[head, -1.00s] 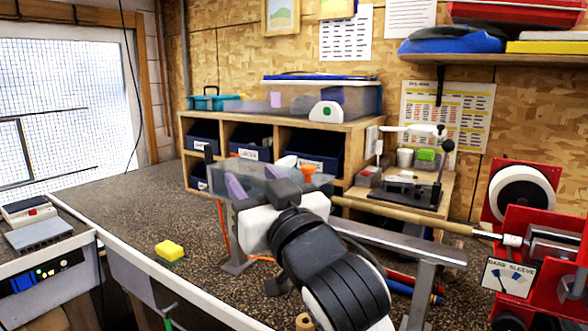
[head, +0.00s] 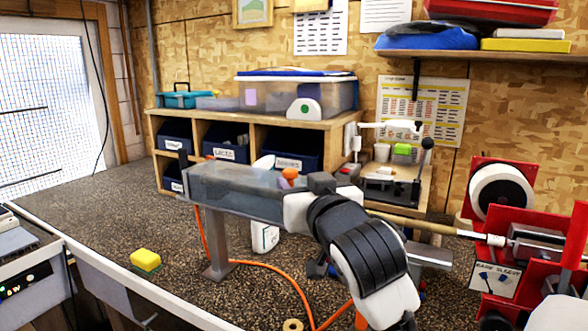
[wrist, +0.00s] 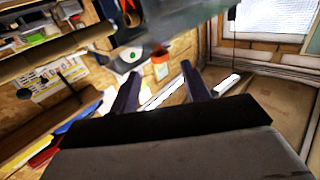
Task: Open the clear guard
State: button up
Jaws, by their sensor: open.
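The clear guard (head: 230,182) is a long see-through box on a metal post above the bench. It looks lowered in the head view. An orange knob (head: 289,174) shows at its right part. In the wrist view a see-through band, likely the guard (wrist: 180,18), crosses the top, with an orange piece (wrist: 161,66) below it. My gripper (wrist: 158,78) is open, its two dark fingers apart with nothing held between them. In the head view my wrist is at the guard's right end, and the fingers are hidden there. I cannot tell whether they touch the guard.
A wooden shaft (head: 415,221) runs right to the red machine (head: 500,195). A white bottle (head: 265,236) stands beneath the guard. A cubby shelf (head: 250,131) is behind. A yellow sponge (head: 146,258) lies left on open bench; an orange hose (head: 285,275) crosses the front.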

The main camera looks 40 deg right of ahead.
aim_at(292, 175)
jog(key=shift+p+x, duration=0.5)
jog(key=shift+x, duration=1.75)
grip_shut()
